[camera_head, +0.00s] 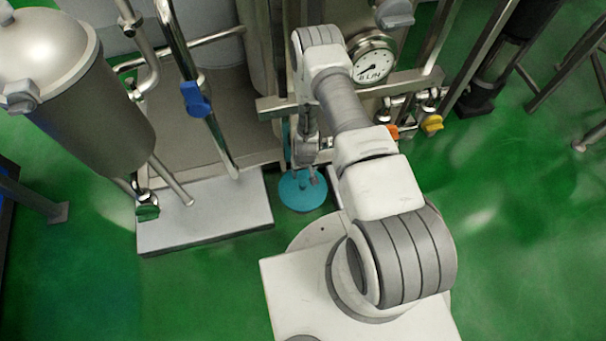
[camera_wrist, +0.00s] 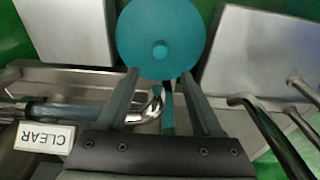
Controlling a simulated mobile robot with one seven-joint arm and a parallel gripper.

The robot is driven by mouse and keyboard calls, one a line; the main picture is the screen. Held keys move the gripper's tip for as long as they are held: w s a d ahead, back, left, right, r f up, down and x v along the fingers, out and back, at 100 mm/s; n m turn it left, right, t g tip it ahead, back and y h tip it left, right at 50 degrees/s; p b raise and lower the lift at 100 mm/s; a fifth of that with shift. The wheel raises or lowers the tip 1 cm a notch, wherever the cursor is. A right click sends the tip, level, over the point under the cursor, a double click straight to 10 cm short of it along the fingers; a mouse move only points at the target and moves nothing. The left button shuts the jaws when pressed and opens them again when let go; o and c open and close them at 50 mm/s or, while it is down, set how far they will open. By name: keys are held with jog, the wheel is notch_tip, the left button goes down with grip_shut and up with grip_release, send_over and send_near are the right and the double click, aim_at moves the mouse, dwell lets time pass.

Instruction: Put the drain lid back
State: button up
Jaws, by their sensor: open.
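The drain lid is a round teal disc with a small knob in its middle. In the head view the lid (camera_head: 298,198) lies low by the green floor, between a pale platform and my white base. In the wrist view the lid (camera_wrist: 160,22) is at the top centre, its knob toward my gripper. My gripper (camera_head: 308,178) is above the lid, pointing down. In the wrist view my gripper (camera_wrist: 159,76) is open, its fingers apart on either side of the knob's line, with nothing between them. I cannot make out a drain opening.
A pale platform (camera_head: 205,212) stands left of the lid. Metal pipes, including one with a blue valve handle (camera_head: 196,99), rise close to my arm. A gauge (camera_head: 372,62) is behind it. A "CLEAR" label (camera_wrist: 44,137) shows beside pipework. Green floor (camera_head: 520,250) is free at right.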

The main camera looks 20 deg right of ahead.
jog(key=w+r+t, duration=0.1)
jog(key=w+r, duration=0.3)
jog(key=r, duration=0.6)
jog(key=w+r, duration=0.4)
jog(key=r, duration=0.6)
notch_tip(320, 180, up, 21)
jog(key=t, duration=0.1)
jog(key=s+r+t, duration=0.1)
jog(key=s+r, duration=0.4)
jog(key=r, duration=0.3)
jog(key=s+r, duration=0.5)
jog(key=r, duration=0.4)
jog(key=s+r, duration=0.3)
jog(key=s, duration=0.5)
jog(key=s+r+t, duration=0.1)
jog(key=s+r, duration=0.3)
jog(key=s, duration=0.5)
jog(key=shift+s+r, duration=0.1)
notch_tip(320, 180, up, 24)
jog(key=p, duration=2.4)
